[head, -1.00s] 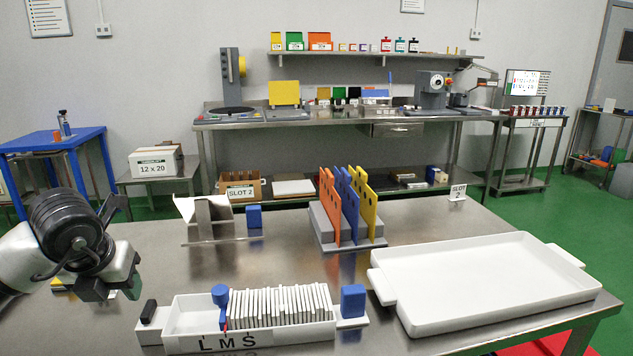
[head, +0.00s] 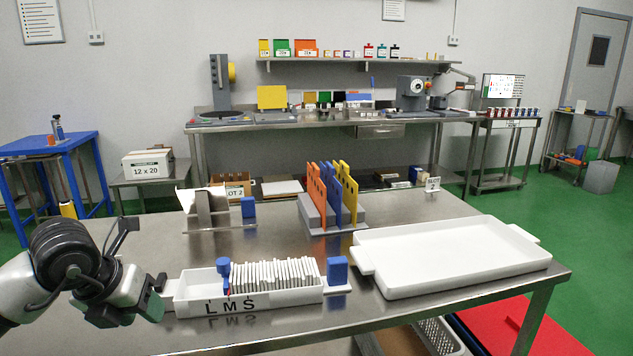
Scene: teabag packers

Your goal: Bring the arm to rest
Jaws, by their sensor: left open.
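My left gripper (head: 138,270) is at the left of the steel table (head: 390,312), in the head view. Its two fingers are apart and nothing shows between them. It is just left of the long white tray (head: 262,307) marked L M S, and partly covers that tray's left end. My right gripper is not in view.
A large empty white tray (head: 455,270) lies at the right of the table. A rack with orange, blue and yellow dividers (head: 333,212) stands behind. A metal holder (head: 205,213) with a blue block (head: 248,207) is at the back left. Bare steel lies along the front edge.

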